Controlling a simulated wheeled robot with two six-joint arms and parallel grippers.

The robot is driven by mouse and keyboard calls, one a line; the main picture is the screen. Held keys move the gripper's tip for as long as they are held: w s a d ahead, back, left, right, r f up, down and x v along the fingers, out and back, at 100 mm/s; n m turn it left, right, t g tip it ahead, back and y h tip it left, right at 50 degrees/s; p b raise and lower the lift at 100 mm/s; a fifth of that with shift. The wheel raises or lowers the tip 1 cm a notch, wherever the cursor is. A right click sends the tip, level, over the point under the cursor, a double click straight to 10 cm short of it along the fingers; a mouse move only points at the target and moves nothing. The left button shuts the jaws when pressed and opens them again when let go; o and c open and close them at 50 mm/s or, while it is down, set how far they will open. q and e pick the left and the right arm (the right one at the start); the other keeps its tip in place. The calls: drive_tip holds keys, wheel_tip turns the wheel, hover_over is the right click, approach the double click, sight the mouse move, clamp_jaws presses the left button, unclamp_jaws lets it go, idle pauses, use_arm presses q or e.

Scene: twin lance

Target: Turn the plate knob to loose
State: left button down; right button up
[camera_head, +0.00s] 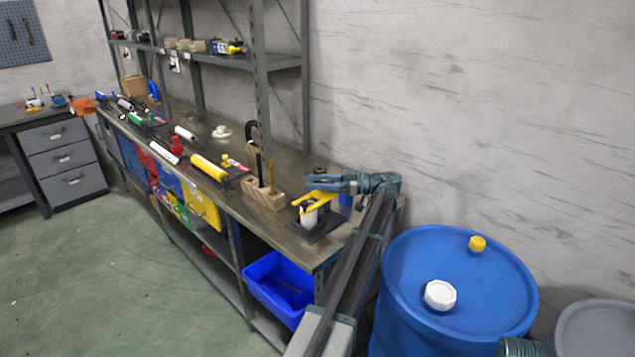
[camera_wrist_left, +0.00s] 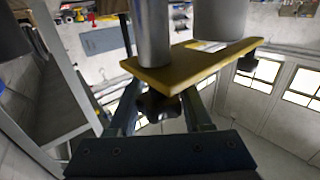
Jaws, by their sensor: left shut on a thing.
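A yellow plate (camera_head: 314,197) is part of a small fixture on a dark base (camera_head: 318,230) near the workbench's right end. In the left wrist view the plate (camera_wrist_left: 190,66) runs across the picture, with a bright metal post (camera_wrist_left: 154,35) and a grey cylinder (camera_wrist_left: 220,18) beside it. The dark lobed plate knob (camera_wrist_left: 158,106) sits against the plate, between my left fingers. My left gripper (camera_head: 318,184) reaches in from the right at the fixture; in the wrist view it (camera_wrist_left: 160,110) is shut on the knob. The head view does not show the grip clearly. My right gripper is out of view.
A wooden block (camera_head: 264,194) with upright tools stands left of the fixture. Blue barrel (camera_head: 455,290) stands right of the bench, beside my arm. A blue bin (camera_head: 280,285) sits below.

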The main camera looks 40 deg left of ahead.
use_arm(q)
drive_tip(key=shift+s+d+n+g+h, duration=0.1)
drive_tip(key=shift+n+g+h, duration=0.4)
drive_tip(key=shift+g, duration=0.2)
drive_tip(key=shift+c, duration=1.6)
unclamp_jaws()
